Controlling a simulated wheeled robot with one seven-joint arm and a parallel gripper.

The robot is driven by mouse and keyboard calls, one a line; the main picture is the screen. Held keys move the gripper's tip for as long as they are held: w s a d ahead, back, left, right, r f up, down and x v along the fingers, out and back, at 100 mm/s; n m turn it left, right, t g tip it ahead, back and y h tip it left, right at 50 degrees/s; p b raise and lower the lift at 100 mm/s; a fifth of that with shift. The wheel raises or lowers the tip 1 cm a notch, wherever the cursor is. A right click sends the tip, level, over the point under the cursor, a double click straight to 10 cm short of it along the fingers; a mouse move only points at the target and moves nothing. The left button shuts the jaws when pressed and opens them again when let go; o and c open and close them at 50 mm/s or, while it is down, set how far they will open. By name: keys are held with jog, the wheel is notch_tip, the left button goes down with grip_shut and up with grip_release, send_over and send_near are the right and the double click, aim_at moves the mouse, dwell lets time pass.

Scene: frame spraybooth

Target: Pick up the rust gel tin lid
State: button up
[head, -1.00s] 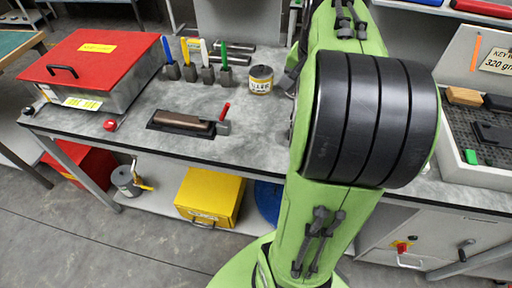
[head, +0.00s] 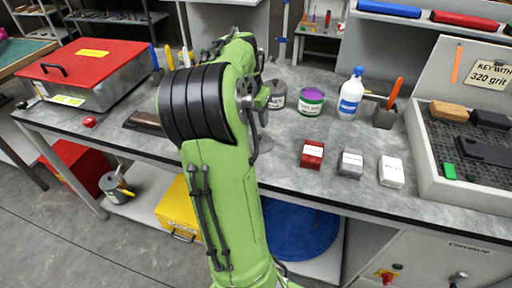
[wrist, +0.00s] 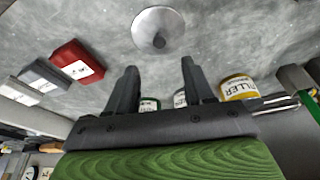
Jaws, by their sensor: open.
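In the wrist view a round grey metal disc (wrist: 159,30) with a small dark knob at its middle lies on the bench; it appears to be the lid. My gripper (wrist: 158,65) is open and empty, its fingers apart and pointing toward the disc, with bench showing between them. An open-looking tin (head: 311,100) with a purple top and green-and-white label stands behind on the bench. I cannot read whether it is the rust gel tin.
A grey tin (head: 275,93) and a white-blue bottle (head: 350,96) flank the purple tin. Red (head: 312,154), grey (head: 350,163) and white (head: 391,171) blocks line the front right. A yellow filler tin (wrist: 238,88) stands near the right finger in the wrist view. Bench around the disc is clear.

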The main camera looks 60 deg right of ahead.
aim_at(258, 136)
jog(key=b+x, duration=0.3)
jog(key=x, duration=0.6)
jog(key=shift+a, duration=0.1)
jog(key=shift+r, duration=0.1)
grip_shut()
